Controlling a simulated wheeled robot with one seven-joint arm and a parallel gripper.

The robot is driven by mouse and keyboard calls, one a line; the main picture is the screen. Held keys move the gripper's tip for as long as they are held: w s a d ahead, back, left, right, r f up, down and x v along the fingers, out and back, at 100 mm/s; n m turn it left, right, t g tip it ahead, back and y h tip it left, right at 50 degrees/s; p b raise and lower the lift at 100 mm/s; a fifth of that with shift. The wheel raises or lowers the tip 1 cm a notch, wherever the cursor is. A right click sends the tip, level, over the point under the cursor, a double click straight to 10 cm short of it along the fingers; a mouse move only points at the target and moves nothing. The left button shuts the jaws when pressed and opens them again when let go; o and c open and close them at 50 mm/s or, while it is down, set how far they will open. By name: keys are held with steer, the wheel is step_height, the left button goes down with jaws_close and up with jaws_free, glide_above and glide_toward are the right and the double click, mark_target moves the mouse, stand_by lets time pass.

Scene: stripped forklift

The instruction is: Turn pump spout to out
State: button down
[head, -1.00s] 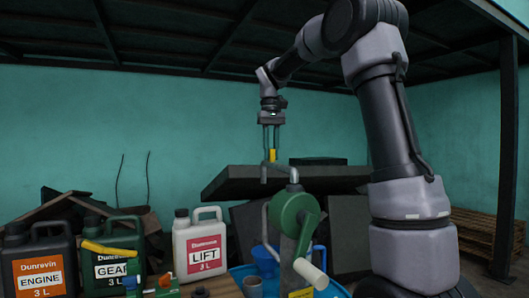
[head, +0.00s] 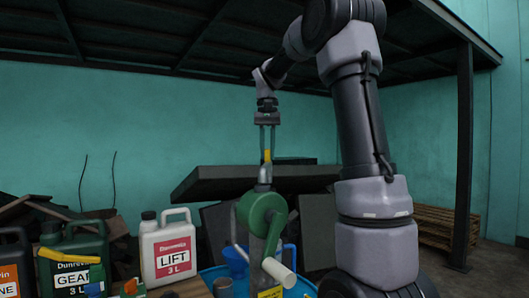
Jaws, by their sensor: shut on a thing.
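The pump (head: 262,212) has a green round body and stands in the lower middle of the head view. Its grey spout (head: 264,176) sits at the top and now looks short, seen nearly end-on. I cannot tell clearly whether it points toward or away from the camera. A yellow upright piece (head: 267,156) rises at the spout. My gripper (head: 267,153) points straight down above the pump and is shut on this yellow piece. A pale crank handle (head: 278,272) sticks out low on the pump's front.
White LIFT (head: 168,250) and dark green GEAR (head: 75,262) cans stand to the left. A blue jug (head: 235,262) is close by the pump, over a blue rim (head: 212,273). A dark slab (head: 215,184) lies behind. A roof post (head: 463,155) stands right.

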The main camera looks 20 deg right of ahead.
steer(key=shift+d, duration=0.2)
steer(key=c, duration=0.8)
jaws_free()
steer(key=shift+s, duration=0.1)
steer(key=shift+o, duration=0.2)
step_height(320, 180, up, 11)
steer(key=shift+f, duration=0.1)
